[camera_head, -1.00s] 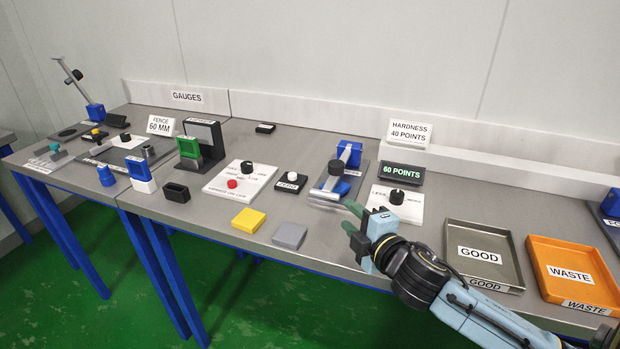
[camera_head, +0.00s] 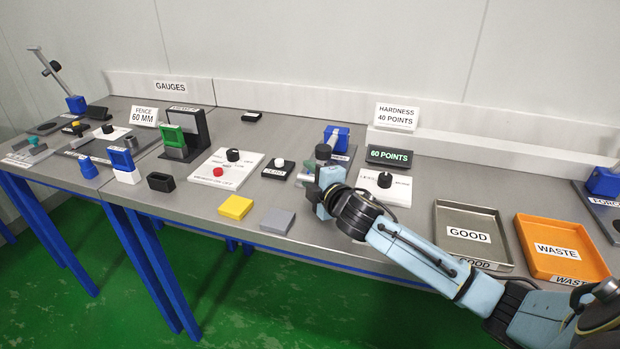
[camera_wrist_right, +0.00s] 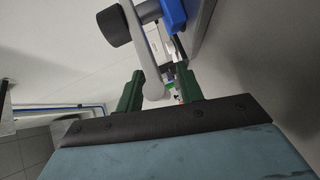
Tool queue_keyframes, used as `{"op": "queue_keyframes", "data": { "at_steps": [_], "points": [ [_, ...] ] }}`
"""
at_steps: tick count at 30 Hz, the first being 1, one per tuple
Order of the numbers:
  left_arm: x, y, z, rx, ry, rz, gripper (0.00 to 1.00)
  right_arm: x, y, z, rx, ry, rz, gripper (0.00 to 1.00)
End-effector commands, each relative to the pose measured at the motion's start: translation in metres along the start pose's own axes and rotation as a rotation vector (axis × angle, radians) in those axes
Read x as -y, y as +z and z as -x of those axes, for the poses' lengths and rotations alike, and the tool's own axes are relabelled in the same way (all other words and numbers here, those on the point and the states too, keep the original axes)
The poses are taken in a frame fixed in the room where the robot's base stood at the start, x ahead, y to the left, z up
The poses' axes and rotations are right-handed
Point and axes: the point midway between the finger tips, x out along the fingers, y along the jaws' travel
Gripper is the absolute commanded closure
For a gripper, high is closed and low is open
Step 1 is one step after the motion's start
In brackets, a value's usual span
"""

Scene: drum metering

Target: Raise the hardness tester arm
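The hardness tester has a blue post (camera_head: 337,137) behind a grey arm with a black knob (camera_head: 323,152). My right gripper (camera_head: 314,180) is at the front of the tester and hides much of its base and the arm's near end. In the right wrist view the grey arm (camera_wrist_right: 146,58) reaches down between the two green fingers of the open right gripper (camera_wrist_right: 162,85). The arm's rounded end shows between them, with a gap on the right side; I cannot tell whether a finger touches it. The black knob (camera_wrist_right: 115,25) is beyond the fingers. My left gripper is not in view.
A dial plate (camera_head: 372,188) and a 60 POINTS display (camera_head: 389,156) stand right of the tester. The GOOD tray (camera_head: 468,250) and orange WASTE tray (camera_head: 565,265) are further right. Yellow (camera_head: 236,207) and grey (camera_head: 277,221) blocks lie in front at left.

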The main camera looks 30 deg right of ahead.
Motion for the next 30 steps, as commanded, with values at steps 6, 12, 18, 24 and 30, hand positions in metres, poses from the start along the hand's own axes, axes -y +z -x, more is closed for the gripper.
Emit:
{"op": "queue_keyframes", "data": {
  "at_steps": [6, 12, 18, 24, 30],
  "points": [
    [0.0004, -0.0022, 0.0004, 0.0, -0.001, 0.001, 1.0, 0.0, -0.0004, -0.0045, -0.001, 0.0, 0.0, 0.63],
    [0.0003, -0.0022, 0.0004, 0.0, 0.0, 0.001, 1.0, 0.0001, -0.0003, -0.0042, -0.001, -0.001, 0.0, 0.7],
    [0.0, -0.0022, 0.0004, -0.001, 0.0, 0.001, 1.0, 0.0006, -0.0002, -0.0041, 0.0, -0.002, 0.0, 0.96],
    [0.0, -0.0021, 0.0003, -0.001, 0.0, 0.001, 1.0, 0.0018, -0.0002, -0.0039, 0.0, -0.004, -0.001, 1.0],
    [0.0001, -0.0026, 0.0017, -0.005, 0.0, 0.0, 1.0, 0.0019, -0.0005, -0.0038, 0.0, -0.008, -0.003, 1.0]
  ]
}}
